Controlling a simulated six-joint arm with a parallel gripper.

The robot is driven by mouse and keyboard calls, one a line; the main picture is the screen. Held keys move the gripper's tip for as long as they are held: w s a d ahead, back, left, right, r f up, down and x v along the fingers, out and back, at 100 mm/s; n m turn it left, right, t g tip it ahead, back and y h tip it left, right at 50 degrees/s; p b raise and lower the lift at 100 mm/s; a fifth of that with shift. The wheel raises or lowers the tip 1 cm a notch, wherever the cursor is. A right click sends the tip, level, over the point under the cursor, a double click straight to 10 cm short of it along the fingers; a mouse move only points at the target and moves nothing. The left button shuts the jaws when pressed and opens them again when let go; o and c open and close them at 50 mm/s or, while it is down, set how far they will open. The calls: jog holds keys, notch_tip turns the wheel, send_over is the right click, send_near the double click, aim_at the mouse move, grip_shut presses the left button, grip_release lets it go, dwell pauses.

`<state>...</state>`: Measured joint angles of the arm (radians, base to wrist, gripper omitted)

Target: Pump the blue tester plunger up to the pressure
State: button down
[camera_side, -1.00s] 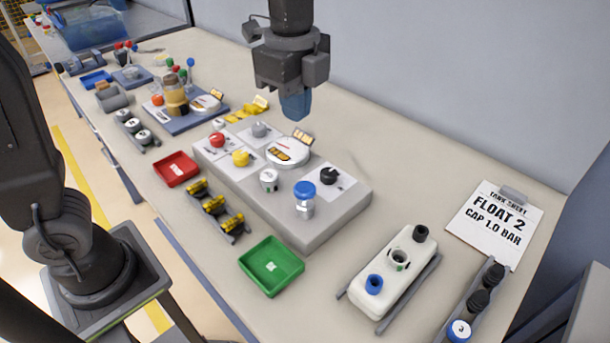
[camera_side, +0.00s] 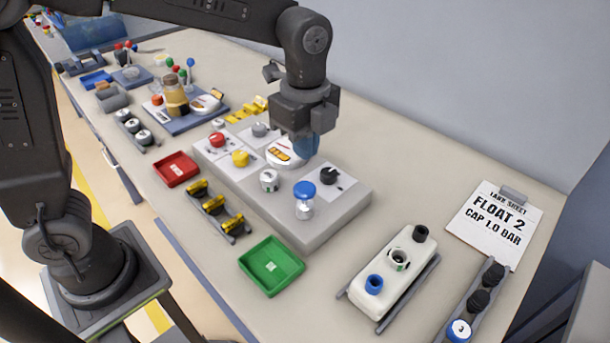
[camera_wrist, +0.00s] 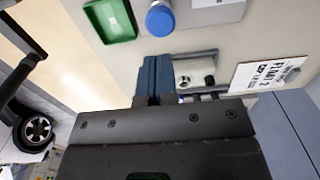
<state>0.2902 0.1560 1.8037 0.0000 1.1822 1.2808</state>
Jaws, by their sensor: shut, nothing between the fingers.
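The blue tester plunger (camera_side: 304,190) is a blue round cap on a clear and pale stem, standing upright at the front corner of the grey block (camera_side: 318,232). In the wrist view the blue cap (camera_wrist: 160,19) shows at the top, above the fingers. My gripper (camera_side: 306,146) is shut and empty, its blue fingers pointing down above the block, behind and above the plunger and apart from it. In the wrist view the shut fingers (camera_wrist: 155,75) are in the middle. A white round gauge (camera_side: 283,153) on the block is partly hidden by my gripper.
The block also bears red (camera_side: 217,139), yellow (camera_side: 240,158) and black (camera_side: 328,175) knobs. A green tray (camera_side: 272,266) is in front. A white tank (camera_side: 393,272) with ports stands right. The sheet (camera_side: 493,220) reads "FLOAT 2, CAP 1.0 BAR". Bare table lies between tank and block.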

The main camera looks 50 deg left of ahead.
aim_at(304, 188)
notch_tip(304, 188, down, 7)
jog(key=shift+f, duration=0.15)
jog(key=shift+f, duration=0.1)
dwell(0.3)
jog(key=shift+f, duration=1.4)
notch_tip(304, 188, up, 14)
jog(key=shift+r, duration=0.25)
dwell(1.2)
